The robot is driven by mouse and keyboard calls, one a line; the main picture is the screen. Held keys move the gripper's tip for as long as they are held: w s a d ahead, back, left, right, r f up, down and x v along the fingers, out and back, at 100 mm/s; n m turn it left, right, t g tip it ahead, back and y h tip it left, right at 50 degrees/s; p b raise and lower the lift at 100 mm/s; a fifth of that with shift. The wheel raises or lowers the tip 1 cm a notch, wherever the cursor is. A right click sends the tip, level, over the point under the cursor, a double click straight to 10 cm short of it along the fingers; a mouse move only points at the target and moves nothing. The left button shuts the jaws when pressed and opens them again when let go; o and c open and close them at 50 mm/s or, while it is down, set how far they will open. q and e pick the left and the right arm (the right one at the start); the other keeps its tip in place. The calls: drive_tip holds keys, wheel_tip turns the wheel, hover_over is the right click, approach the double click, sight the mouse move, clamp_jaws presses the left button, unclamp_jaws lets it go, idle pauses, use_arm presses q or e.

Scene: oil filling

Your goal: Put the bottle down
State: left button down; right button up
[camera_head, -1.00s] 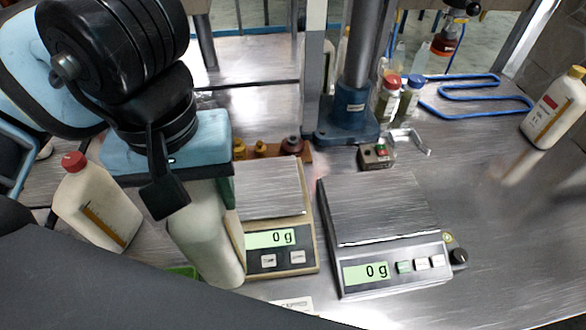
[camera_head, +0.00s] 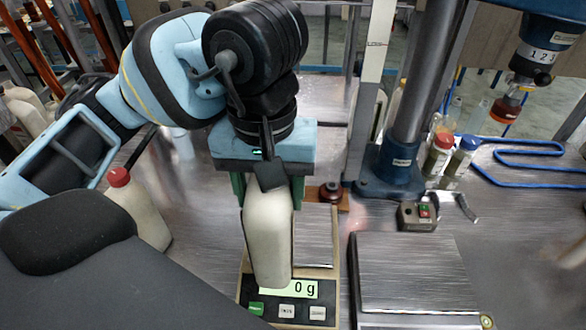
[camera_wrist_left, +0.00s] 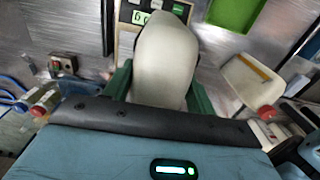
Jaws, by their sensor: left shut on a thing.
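My left gripper (camera_head: 268,186) is shut on a cream bottle (camera_head: 268,238), its green fingers on either side of it. The bottle hangs roughly upright below the gripper. In the head view it overlaps the left part of the tan scale (camera_head: 331,287) and hides part of its pan and display. The visible display ends in 0 g, so the bottle appears to be held above the scale. In the left wrist view the bottle (camera_wrist_left: 164,60) sits between the green fingers, with the scale display behind it. My right gripper is not in view.
A second scale (camera_head: 415,270) stands to the right with an empty pan. A red-capped bottle (camera_head: 140,208) stands at the left. A blue stand (camera_head: 392,172), a small switch box (camera_head: 415,216) and two capped bottles (camera_head: 440,152) are behind. A green tray (camera_wrist_left: 235,10) shows in the wrist view.

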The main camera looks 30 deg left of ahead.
use_arm(q)
drive_tip(key=w+a, duration=0.2)
drive_tip(key=w, duration=0.7)
drive_tip(key=shift+f, duration=0.3)
drive_tip(key=shift+w+a+f, duration=0.1)
drive_tip(key=shift+w+f, duration=0.1)
drive_tip(key=shift+f, duration=0.7)
drive_tip(key=shift+w+f, duration=0.2)
drive_tip(key=shift+f, duration=0.85)
drive_tip(key=shift+c, duration=2.4)
unclamp_jaws()
